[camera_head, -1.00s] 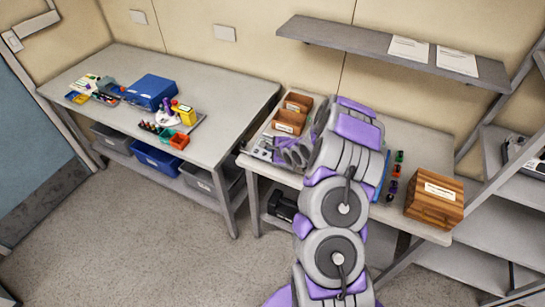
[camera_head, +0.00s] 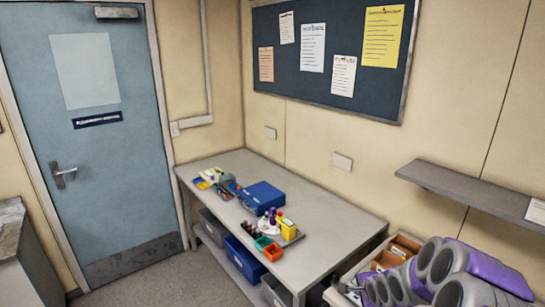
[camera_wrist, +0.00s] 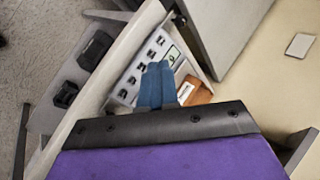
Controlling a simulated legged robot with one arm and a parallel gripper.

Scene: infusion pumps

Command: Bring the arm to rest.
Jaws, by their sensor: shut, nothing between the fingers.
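My arm, grey with purple panels, shows at the lower right of the head view, cut off by the frame's edge and in front of the right-hand table. In the wrist view my gripper (camera_wrist: 157,88) has its two blue fingers together, with nothing between them. The fingertips appear over a pale tray (camera_wrist: 128,90) with several small dark items. A brown box (camera_wrist: 197,97) with a white label shows just right of the fingers. Whether the fingers touch anything below is not clear.
A grey table (camera_head: 335,215) at the centre holds a blue case (camera_head: 262,196) and small colourful items. A wall shelf (camera_head: 450,187) juts out at right. A blue door (camera_head: 100,150) is at left. Black objects (camera_wrist: 95,50) lie on a lower shelf.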

